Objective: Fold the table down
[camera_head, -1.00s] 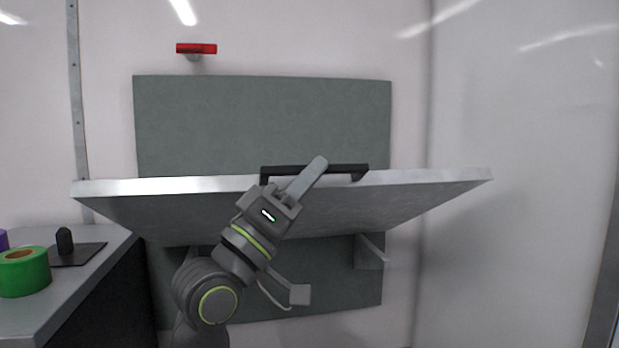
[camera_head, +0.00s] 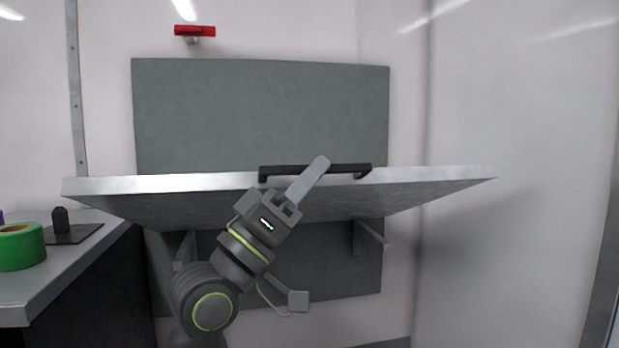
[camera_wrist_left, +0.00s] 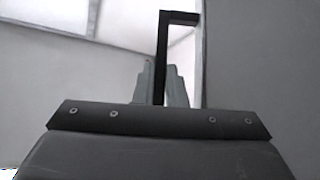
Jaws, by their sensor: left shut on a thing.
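The folding table (camera_head: 400,186) is a light grey slab. It juts out from a dark green wall panel (camera_head: 260,110), with its front edge toward me and its underside showing. A black bar handle (camera_head: 345,170) is fixed along the front edge. My left gripper (camera_head: 315,170) reaches up from below and is shut on the handle. In the left wrist view the black handle (camera_wrist_left: 161,60) stands between the two grey fingers. Brackets (camera_head: 368,236) show under the slab against the panel. My right gripper is not in view.
A red latch (camera_head: 194,31) sits on the wall above the panel. At the left a grey counter (camera_head: 55,275) holds a green tape roll (camera_head: 20,246) and a black knobbed plate (camera_head: 75,233).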

